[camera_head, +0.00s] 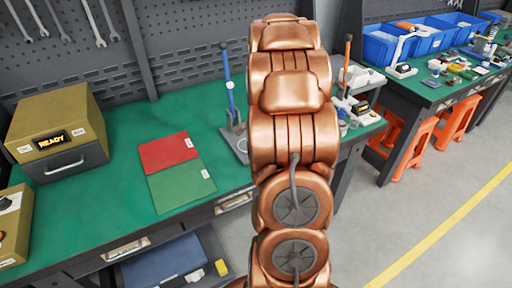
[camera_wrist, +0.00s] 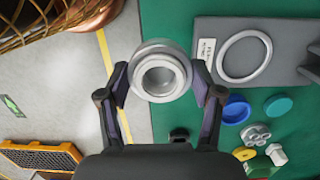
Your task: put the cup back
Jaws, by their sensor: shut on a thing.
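In the wrist view, a pale grey round cup (camera_wrist: 160,72) with a stepped rim and hollow middle sits between the two fingers of my gripper (camera_wrist: 160,88), which is shut on it. The cup appears over the bench's front edge, with floor on its left and green bench top (camera_wrist: 215,150) on its right. Its height above the bench is hard to tell. To its right, a grey plate (camera_wrist: 285,62) with a small label carries a light ring (camera_wrist: 244,57). In the head view, my copper arm hides the gripper and cup.
Near the plate lie a blue cap (camera_wrist: 236,109), a teal cap (camera_wrist: 278,105), a grey knob (camera_wrist: 256,134) and small fittings. The head view shows a READY box (camera_head: 58,140), a red-green mat (camera_head: 180,172) and a blue-handled lever (camera_head: 228,85). Bench between them is clear.

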